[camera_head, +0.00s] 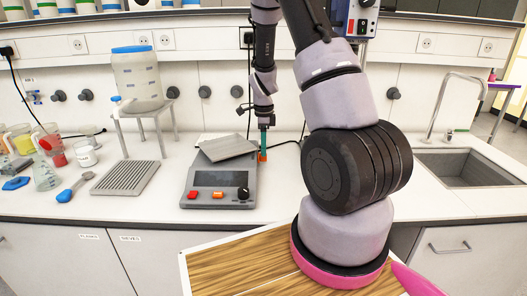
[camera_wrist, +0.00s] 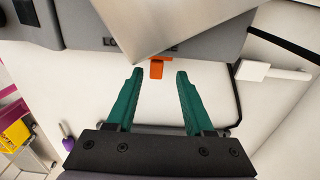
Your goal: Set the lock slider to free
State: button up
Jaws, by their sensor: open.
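The grey device (camera_head: 225,182) stands on the white counter, with a tilted metal plate (camera_head: 228,147) on top. Its orange lock slider (camera_wrist: 156,68) pokes out below the plate's corner in the wrist view. Letters "LO" show left of the plate's corner and the end of another word shows right of it; the rest is hidden. My gripper (camera_wrist: 160,76) is open, its two teal fingers pointing at the slider, one to either side. They look short of gripping it. In the head view, my gripper (camera_head: 264,140) is at the device's right rear side, near an orange bit.
The device's front has red and orange buttons (camera_head: 205,195) and a black knob (camera_head: 243,193). A white plug-like piece (camera_wrist: 252,70) with a black cable lies right in the wrist view. A ribbed grey rack (camera_head: 126,177) stands left; a sink (camera_head: 465,168) is right.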

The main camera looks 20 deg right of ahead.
notch_tip(320, 180, up, 9)
jog(key=shift+f, duration=0.15)
dwell(0.4)
jog(key=s+a+r+n+t+y, duration=0.15)
jog(key=s+r+n, duration=0.25)
jog(key=r, duration=0.4)
jog(key=s+a+r+n+t, duration=0.2)
jog(key=s+a+r+n, duration=0.15)
jog(key=r, duration=0.55)
jog(key=s+a+r+n+t, duration=0.2)
jog(key=s+r+n, duration=0.2)
jog(key=s, duration=0.4)
jog(key=s+a+r+n+t, duration=0.1)
jog(key=s+a+r+n, duration=0.1)
jog(key=s+r+n, duration=0.2)
jog(key=s+n, duration=0.3)
jog(key=s, duration=0.1)
jog(key=shift+s+r+t, duration=0.3)
jog(key=shift+t, duration=0.05)
